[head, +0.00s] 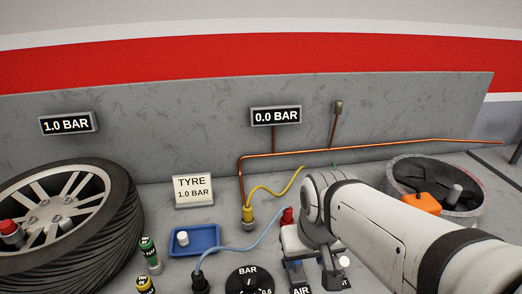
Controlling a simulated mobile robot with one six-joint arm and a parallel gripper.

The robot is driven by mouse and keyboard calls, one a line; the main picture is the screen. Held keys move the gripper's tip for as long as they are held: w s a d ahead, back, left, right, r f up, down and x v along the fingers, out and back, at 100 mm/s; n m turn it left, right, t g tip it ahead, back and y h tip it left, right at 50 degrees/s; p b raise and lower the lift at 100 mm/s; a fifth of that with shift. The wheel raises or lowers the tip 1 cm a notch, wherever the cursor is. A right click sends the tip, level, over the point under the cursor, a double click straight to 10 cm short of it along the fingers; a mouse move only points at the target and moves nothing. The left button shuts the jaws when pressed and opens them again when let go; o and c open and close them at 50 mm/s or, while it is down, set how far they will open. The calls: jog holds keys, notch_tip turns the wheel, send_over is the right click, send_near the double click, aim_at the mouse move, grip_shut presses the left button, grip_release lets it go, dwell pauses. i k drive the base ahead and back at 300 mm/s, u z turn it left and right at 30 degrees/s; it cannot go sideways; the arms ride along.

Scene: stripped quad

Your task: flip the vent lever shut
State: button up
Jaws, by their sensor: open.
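My white arm reaches in from the lower right. My gripper (312,263) points down at the bottom centre, partly hidden by my own arm, with its dark fingers apart. It is over the control labels; I see nothing held. The AIR label (299,290) is just below it at the picture's bottom edge. A second label (338,284) to the right is mostly covered and cannot be read. A small white piece (345,262) shows beside it; I cannot tell whether it is the vent lever. A red knob (288,215) stands just behind my gripper. The lever's position is hidden.
A tyre (122,222) lies at left. A blue tray (208,244) holds a white piece. A BAR dial (250,284), a blue hose (236,249) and a yellow hose (272,192) are near. A round grey tub (401,172) with an orange item stands right.

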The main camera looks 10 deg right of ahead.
aim_at(344, 261)
jog(key=k, duration=1.3)
jog(key=u, duration=0.1)
jog(key=i, duration=0.8)
jog(key=u, duration=0.35)
